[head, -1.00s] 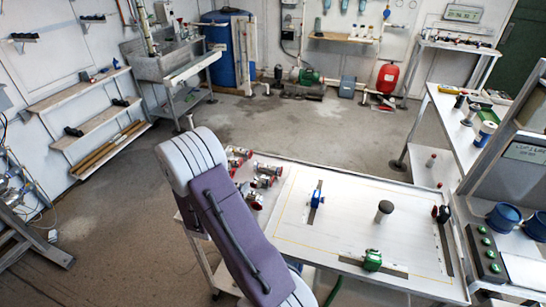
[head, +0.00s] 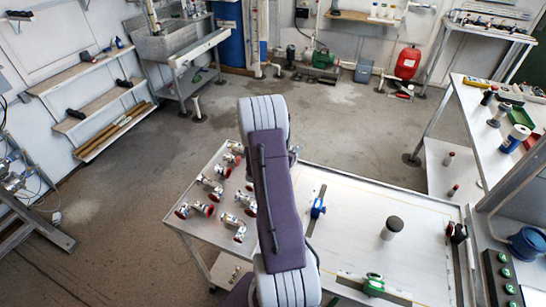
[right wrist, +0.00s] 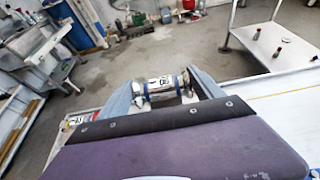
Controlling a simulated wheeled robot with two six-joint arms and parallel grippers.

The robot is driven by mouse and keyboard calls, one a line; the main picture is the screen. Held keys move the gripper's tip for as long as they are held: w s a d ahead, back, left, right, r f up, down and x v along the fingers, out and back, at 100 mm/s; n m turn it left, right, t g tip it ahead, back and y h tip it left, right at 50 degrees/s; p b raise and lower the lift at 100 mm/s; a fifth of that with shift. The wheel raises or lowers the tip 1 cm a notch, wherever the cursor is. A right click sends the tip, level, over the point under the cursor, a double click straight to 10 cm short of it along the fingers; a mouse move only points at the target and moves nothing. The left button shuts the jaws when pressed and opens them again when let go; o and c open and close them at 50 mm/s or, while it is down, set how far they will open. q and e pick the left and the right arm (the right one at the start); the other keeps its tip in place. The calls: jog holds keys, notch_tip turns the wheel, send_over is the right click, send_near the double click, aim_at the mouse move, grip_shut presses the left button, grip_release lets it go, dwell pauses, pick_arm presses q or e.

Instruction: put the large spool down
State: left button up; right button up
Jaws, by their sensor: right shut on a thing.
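In the right wrist view the large spool (right wrist: 160,88), a short silvery cylinder with wide end flanges and blue bands, lies crosswise between the two grey fingers of my right gripper (right wrist: 166,80). The gripper is shut on it. Its lower side is hidden by the purple cover of my arm, so I cannot tell whether it touches anything beneath. In the head view my purple-and-grey right arm rises over the table (head: 345,185), and hides the gripper and the spool. My left gripper is not in view.
Several metal fittings with red ends (head: 201,208) stand on the table's left part. The white board (head: 350,240) carries a blue-handled valve (head: 318,207), a dark-capped post (head: 391,228) and a green device (head: 374,285). A side bench (head: 475,105) stands at right.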

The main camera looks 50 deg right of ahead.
jog(key=w+f, duration=0.4)
jog(key=f, duration=0.1)
jog(key=w+f+p, duration=0.1)
jog(key=w+f, duration=0.1)
jog(key=f, duration=0.1)
jog(key=shift+w, duration=0.35)
jog(key=shift+s+a+f+b, duration=0.1)
jog(key=shift+f+b, duration=0.1)
jog(key=shift+b, duration=0.15)
jog(key=o, duration=1.7)
jog(key=shift+r, duration=0.15)
